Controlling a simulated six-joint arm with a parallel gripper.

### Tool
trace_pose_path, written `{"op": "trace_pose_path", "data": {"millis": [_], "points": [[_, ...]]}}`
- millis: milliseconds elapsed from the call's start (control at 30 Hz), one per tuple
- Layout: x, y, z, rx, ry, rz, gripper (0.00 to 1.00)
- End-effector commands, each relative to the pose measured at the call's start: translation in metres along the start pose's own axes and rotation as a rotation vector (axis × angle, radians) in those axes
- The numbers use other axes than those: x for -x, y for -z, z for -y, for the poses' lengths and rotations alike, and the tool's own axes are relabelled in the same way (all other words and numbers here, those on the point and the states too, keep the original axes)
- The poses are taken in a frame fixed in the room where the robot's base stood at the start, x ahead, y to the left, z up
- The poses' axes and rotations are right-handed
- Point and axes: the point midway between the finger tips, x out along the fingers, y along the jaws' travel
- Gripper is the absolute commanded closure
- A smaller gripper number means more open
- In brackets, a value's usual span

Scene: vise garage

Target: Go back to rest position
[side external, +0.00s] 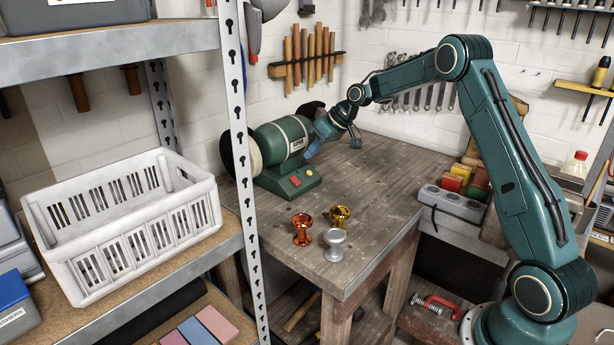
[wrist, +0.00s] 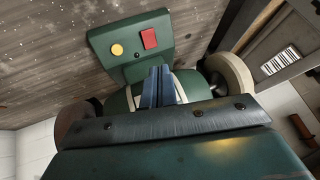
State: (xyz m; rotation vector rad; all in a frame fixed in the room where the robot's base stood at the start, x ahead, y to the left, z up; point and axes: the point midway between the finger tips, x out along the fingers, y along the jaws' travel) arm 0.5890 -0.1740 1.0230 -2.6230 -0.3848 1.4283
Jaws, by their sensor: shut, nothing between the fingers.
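My gripper (side external: 312,150) is at the right side of the green bench grinder (side external: 282,142), above the wooden workbench (side external: 380,190). In the wrist view its blue fingers (wrist: 157,86) are together with nothing held, in front of the grinder's green body. The grinder's base with a yellow and a red button (wrist: 149,38) shows just beyond the fingers. Whether the fingers touch the grinder cannot be told. My arm reaches over the bench from the right.
A white crate (side external: 135,245) sits on the metal shelf at left. A power strip (side external: 452,203) is right of the bench. The bench's middle is clear.

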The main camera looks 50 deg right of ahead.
Motion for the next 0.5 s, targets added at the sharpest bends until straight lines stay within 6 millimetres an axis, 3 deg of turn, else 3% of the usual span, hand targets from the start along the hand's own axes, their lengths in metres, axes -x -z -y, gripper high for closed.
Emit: {"op": "trace_pose_path", "data": {"millis": [233,500], "points": [[0.040,0.004,0.047,0.017,-0.037,0.021,1.00],[0.090,-0.008,0.104,0.027,-0.086,0.048,1.00]]}}
